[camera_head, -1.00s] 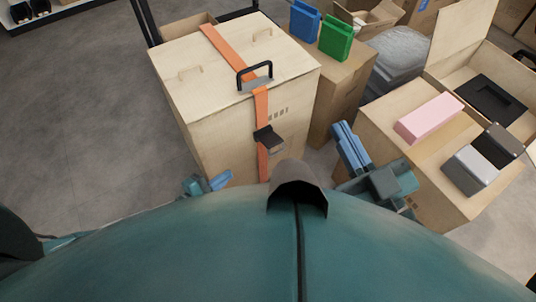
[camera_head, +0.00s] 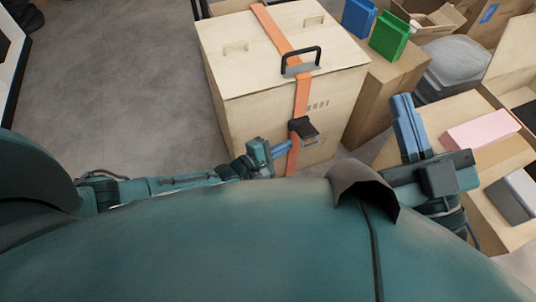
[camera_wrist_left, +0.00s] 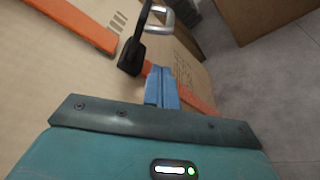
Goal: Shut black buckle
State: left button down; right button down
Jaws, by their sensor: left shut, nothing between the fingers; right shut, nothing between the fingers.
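The black buckle (camera_head: 301,126) sits on an orange strap (camera_head: 301,95) on the front face of a large light wooden box (camera_head: 235,112). Its flap stands out from the strap, so it looks open. In the left wrist view the buckle (camera_wrist_left: 132,56) shows as a black lever standing out from the box, up and left of the fingertips. My left gripper (camera_head: 288,146) is just below and left of the buckle, shut and empty; its blue fingers (camera_wrist_left: 161,74) are close to the strap. My right gripper (camera_head: 403,98) is shut and empty, right of the box, with its fingers pointing up.
A carton (camera_head: 385,92) with blue and green items (camera_head: 390,36) is right of the box. Grey floor (camera_head: 120,90) is clear at left.

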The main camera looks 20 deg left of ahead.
pick_arm(q)
jog(key=shift+s+d+r, duration=0.25)
jog(key=shift+d+r, duration=0.15)
jog(key=shift+d, duration=0.2)
jog(key=shift+s+d+r, duration=0.2)
jog(key=shift+d+r, duration=0.15)
jog(key=shift+d, duration=0.25)
pick_arm(e)
jog(key=shift+s+f+m+h, duration=0.2)
jog(key=shift+f+m+h, duration=0.2)
jog(key=shift+m, duration=0.1)
pick_arm(q)
jog(key=shift+s+r+p, duration=0.1)
jog(key=shift+r+p, duration=0.05)
jog(key=shift+p, duration=0.15)
pick_arm(e)
jog(key=shift+w+r, duration=0.1)
jog(key=shift+w, duration=0.05)
